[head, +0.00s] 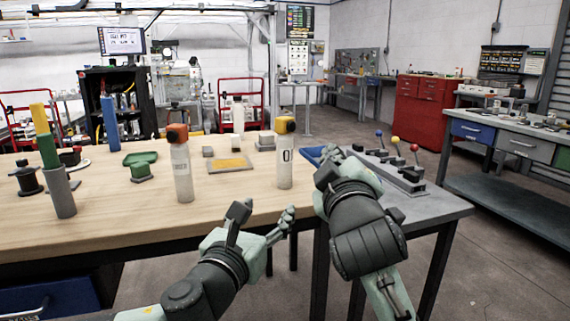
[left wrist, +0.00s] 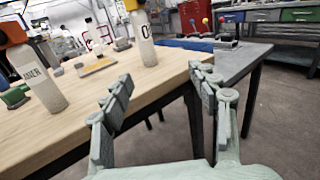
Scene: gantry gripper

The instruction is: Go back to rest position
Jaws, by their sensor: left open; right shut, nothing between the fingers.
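My left gripper (head: 262,226) is open and empty, in front of the table's front edge in the head view. Its two fingers also show in the left wrist view (left wrist: 160,92), spread apart with nothing between them. My right gripper (head: 330,165) is further right, near the right end of the wooden table and the blue tray; its arm hides most of its fingers in the head view.
The wooden table (head: 110,228) holds a bottle with an orange cap (head: 182,172), a bottle with a yellow cap (head: 285,165) and stacked coloured cylinders (head: 63,192). A blue tray (head: 313,155) and a lever box (head: 395,173) stand to the right. Floor in front is clear.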

